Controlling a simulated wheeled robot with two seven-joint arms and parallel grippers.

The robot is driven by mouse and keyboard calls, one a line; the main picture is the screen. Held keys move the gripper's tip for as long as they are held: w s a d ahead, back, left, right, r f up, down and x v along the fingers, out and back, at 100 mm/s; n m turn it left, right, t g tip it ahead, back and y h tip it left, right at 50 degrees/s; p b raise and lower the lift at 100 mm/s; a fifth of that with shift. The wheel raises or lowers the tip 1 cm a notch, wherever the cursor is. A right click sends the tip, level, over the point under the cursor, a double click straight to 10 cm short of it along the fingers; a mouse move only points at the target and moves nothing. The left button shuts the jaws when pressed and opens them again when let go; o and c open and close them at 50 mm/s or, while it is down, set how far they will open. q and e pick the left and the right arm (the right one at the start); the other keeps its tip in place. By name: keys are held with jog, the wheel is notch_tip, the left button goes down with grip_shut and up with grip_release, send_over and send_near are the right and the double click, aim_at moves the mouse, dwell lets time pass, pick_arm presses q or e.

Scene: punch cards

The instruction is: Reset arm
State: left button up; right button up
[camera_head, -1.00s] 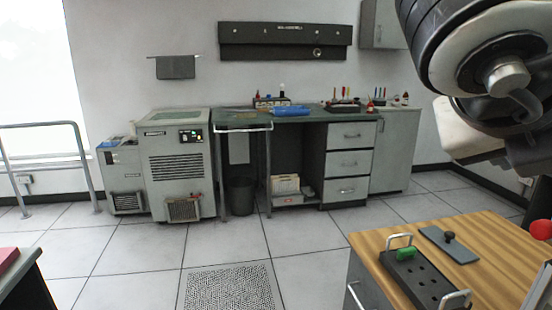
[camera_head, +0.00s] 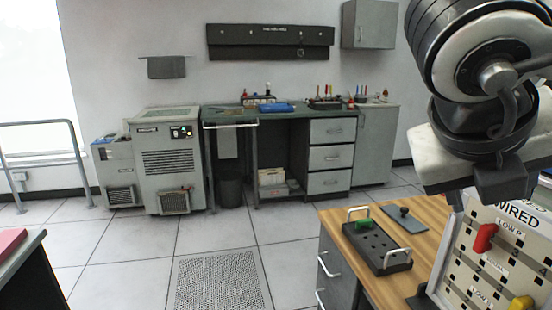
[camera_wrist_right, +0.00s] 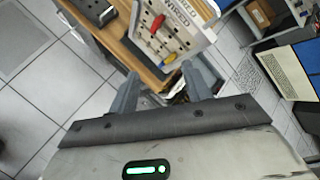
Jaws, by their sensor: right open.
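My right arm comes in from the upper right of the head view; no fingertips can be made out there. In the right wrist view, my right gripper (camera_wrist_right: 161,84) has its two grey fingers spread apart with nothing between them, over the floor side of the wooden-topped cabinet. A white panel board (camera_head: 497,255) with printed words, slots and red and yellow pieces stands on the cabinet; it also shows in the right wrist view (camera_wrist_right: 180,22). My left gripper is not in view.
The wooden-topped cabinet (camera_head: 335,222) carries a black tray (camera_head: 378,250) with a green piece and a flat grey plate (camera_head: 403,220). A workbench (camera_head: 285,114) and grey machine (camera_head: 166,160) stand at the back wall.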

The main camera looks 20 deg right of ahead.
jog(key=w+a+f+n+y, duration=0.3)
jog(key=a+f+y, duration=0.6)
jog(key=a+y, duration=0.65)
jog(key=w+d+r+m+t+y, duration=0.2)
jog(key=w+r+m+t+y, duration=0.2)
jog(key=w+m+t+y, duration=0.4)
jog(key=w+d+f+m+t+h, duration=0.4)
jog(key=d+m+t+h, duration=0.35)
jog(key=m+t, duration=0.2)
jog(key=s+d+f+m+g+h, duration=0.25)
jog(key=f+m+h, duration=0.25)
jog(key=f, duration=0.4)
jog(key=s+d+f+m+g+h, duration=0.1)
jog(key=d+f+m+g+h, duration=0.2)
jog(key=f+m+h, duration=0.4)
jog(key=s+a+f+g+y, duration=0.5)
jog(key=s+a+f+g, duration=0.55)
jog(key=s+f, duration=0.5)
pick_arm(q)
jog(key=b, duration=0.3)
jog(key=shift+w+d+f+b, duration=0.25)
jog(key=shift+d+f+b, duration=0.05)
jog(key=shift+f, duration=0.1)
pick_arm(e)
jog(key=w+a+f+t+y, duration=0.3)
jog(key=w+a+f+t, duration=0.3)
jog(key=w+f+t, duration=0.1)
jog(key=shift+a+f, duration=0.15)
jog(key=shift+a, duration=0.25)
